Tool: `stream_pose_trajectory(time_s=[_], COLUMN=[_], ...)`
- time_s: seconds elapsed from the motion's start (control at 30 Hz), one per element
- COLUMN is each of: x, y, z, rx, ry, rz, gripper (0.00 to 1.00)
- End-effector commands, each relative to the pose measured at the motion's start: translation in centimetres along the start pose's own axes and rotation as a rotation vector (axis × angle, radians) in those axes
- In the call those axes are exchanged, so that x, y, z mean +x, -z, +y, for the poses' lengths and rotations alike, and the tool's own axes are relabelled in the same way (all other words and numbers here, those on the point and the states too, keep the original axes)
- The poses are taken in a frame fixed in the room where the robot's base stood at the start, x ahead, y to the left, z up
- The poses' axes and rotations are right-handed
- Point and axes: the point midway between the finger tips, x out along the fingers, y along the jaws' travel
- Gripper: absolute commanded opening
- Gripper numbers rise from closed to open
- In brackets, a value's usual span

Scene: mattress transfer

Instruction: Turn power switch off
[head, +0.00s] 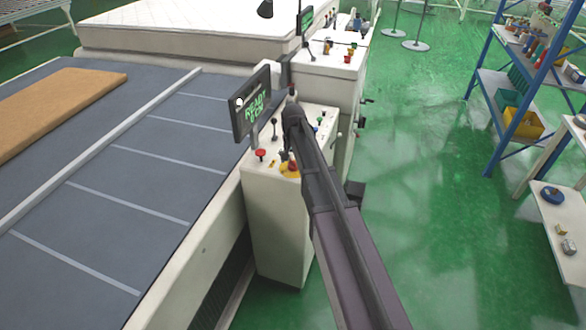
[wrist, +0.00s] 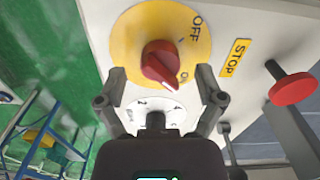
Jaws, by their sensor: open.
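The power switch is a red rotary knob (wrist: 161,62) on a round yellow plate (wrist: 136,34) in the wrist view. OFF is printed at the plate's upper right. The knob's handle slants, its lower right end beside a partly covered label that seems to read ON. My gripper (wrist: 161,76) is open, with its fingers apart on either side of the knob's lower part; I cannot tell whether they touch it. In the head view the yellow plate (head: 288,172) shows on the control cabinet beside my arm, and my fingertips cannot be made out.
A red STOP button (wrist: 294,89) stands right of the switch. A white dial (wrist: 140,111) lies below it. The cabinet (head: 275,220) also carries levers and a READY display (head: 252,104). A conveyor (head: 130,185) is at left; green floor (head: 430,190) is free at right.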

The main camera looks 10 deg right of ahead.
Motion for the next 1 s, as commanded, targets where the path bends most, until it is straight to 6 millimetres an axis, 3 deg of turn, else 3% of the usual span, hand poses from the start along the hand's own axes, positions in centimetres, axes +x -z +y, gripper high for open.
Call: stream_pose_trajectory(time_s=[0.2,0.67,0.93,1.0], x=[1.22,1.35,1.35,1.36], y=[0.0,0.0,-0.01,-0.01], z=[0.0,-0.01,0.01,0.01], rx=[0.0,0.0,0.0,0.0], ry=[0.0,0.0,0.0,0.0], rz=[0.0,0.0,0.0,0.0], gripper=[0.87,0.87,0.07,0.05])
